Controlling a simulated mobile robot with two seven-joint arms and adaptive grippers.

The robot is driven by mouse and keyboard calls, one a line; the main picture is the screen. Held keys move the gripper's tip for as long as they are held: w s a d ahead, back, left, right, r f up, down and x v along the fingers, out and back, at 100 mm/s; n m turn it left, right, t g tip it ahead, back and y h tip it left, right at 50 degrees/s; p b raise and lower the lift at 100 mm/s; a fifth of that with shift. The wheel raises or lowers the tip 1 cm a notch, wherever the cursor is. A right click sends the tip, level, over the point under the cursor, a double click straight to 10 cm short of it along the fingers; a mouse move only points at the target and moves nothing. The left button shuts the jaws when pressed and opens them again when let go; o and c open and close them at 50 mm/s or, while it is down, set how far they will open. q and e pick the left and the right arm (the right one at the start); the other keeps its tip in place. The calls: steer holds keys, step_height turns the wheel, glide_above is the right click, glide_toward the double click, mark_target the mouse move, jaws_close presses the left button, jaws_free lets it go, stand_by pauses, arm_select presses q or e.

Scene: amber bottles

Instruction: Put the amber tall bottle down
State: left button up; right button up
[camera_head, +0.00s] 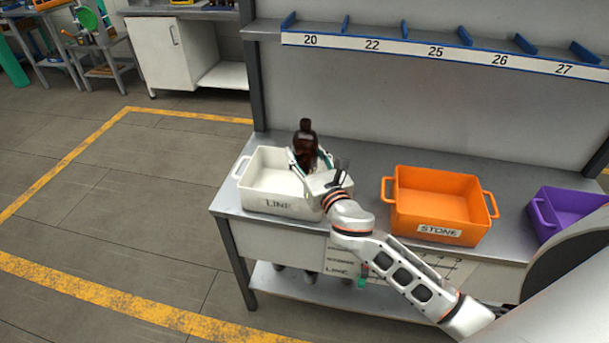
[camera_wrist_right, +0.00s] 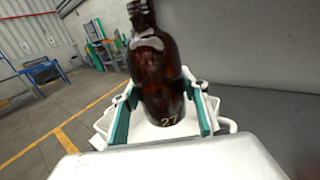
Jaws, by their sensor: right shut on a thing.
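The amber tall bottle (camera_head: 306,143) is dark brown and upright, over the white crate labelled LINE or similar (camera_head: 264,206). My right gripper (camera_head: 309,163) is shut on the bottle, its fingers on either side of the lower body. In the right wrist view the bottle (camera_wrist_right: 157,70) stands between the two green-padded fingers (camera_wrist_right: 163,112), with the number 27 near its base. The white crate lies beneath it in that view. I cannot tell whether the bottle's base touches the crate floor. My left gripper is not in view.
An orange crate labelled STONE (camera_head: 437,224) stands to the right on the grey bench (camera_head: 366,157), with a purple crate (camera_head: 545,217) beyond it. A shelf with numbered slots (camera_head: 440,50) overhangs the back. The bench is bare behind the crates.

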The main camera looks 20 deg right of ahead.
step_height(320, 180, down, 3)
steer(key=shift+r+b, duration=0.1)
steer(key=shift+b, duration=0.2)
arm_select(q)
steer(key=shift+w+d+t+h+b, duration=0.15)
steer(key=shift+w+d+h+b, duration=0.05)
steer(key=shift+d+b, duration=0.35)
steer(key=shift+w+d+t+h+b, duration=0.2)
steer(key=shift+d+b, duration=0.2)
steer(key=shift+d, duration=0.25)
arm_select(e)
step_height(320, 180, down, 5)
steer(key=shift+r, duration=0.2)
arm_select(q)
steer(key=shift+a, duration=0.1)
